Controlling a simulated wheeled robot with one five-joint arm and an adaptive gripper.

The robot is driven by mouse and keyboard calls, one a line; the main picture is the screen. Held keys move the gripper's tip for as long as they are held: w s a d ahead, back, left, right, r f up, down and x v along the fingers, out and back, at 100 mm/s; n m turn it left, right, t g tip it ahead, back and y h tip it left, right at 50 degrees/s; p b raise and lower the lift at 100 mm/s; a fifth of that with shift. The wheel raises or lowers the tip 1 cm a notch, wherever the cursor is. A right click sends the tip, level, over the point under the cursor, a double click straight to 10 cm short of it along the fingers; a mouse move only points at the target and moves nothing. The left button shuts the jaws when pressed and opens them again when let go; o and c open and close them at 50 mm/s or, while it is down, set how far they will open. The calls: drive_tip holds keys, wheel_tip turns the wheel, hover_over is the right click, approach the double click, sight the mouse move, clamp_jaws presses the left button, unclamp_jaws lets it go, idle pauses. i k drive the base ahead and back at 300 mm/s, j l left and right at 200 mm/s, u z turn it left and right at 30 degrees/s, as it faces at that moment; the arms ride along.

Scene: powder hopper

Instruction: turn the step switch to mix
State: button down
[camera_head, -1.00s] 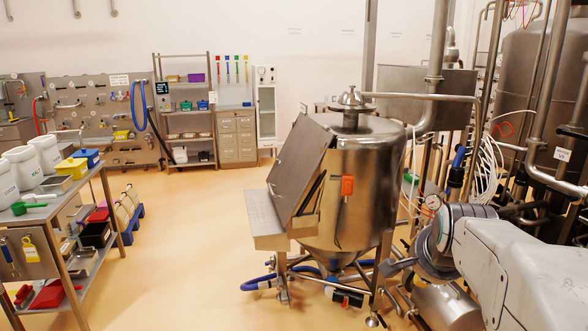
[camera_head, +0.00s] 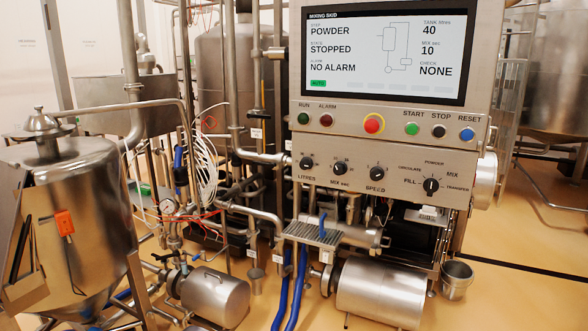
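The step switch (camera_head: 431,186) is a black rotary knob at the lower right of the steel control panel (camera_head: 320,120). Around it are the labels FILL, CIRCULATE, POWDER, MIX and TRANSFER, with MIX at its upper right. Its pointer is too small to read surely, but it looks roughly upward, towards POWDER. The screen (camera_head: 385,50) above reads POWDER, STOPPED, NO ALARM, MIX sec 10 and CHECK NONE. My gripper is not in view.
Three other black knobs (camera_head: 340,169) sit left of the switch. Above is a row of buttons with a red one (camera_head: 374,123). A motor (camera_head: 380,290), a steel bucket (camera_head: 457,278) and blue hoses (camera_head: 292,290) lie below. Open floor (camera_head: 530,250) is at the right.

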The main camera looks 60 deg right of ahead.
sight(431, 186)
drive_tip(key=z, duration=2.45)
